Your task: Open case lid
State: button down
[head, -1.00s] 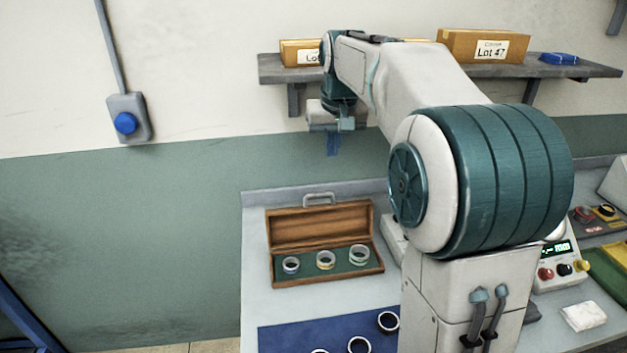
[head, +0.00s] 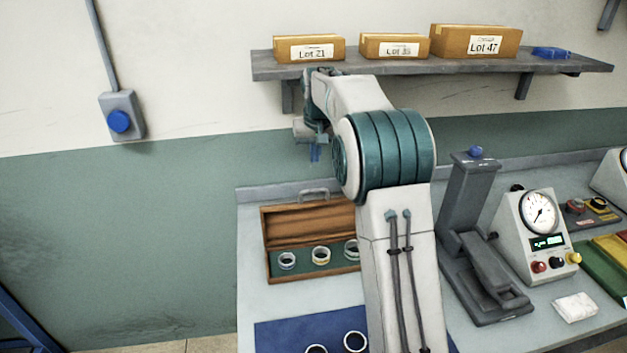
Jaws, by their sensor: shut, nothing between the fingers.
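A wooden case (head: 315,269) stands on the left part of the bench. Its lid (head: 308,227) is tilted up and back, with a grey handle (head: 313,193) at the top edge. My arm hides the right end of the case and lid. My gripper (head: 314,152) is shut and empty.
A blue mat (head: 285,336) with dark rings lies in front of the case. A dark press-like fixture (head: 468,220) and a dial gauge box (head: 535,215) stand to the right. A white cloth (head: 575,307) lies near the front. A shelf (head: 400,67) with cardboard boxes is above.

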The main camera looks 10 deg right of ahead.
jog(key=p+x, duration=0.2)
jog(key=x, duration=0.9)
jog(key=shift+d+f+b, duration=0.15)
jog(key=shift+f+b, duration=0.1)
jog(key=shift+b, duration=0.1)
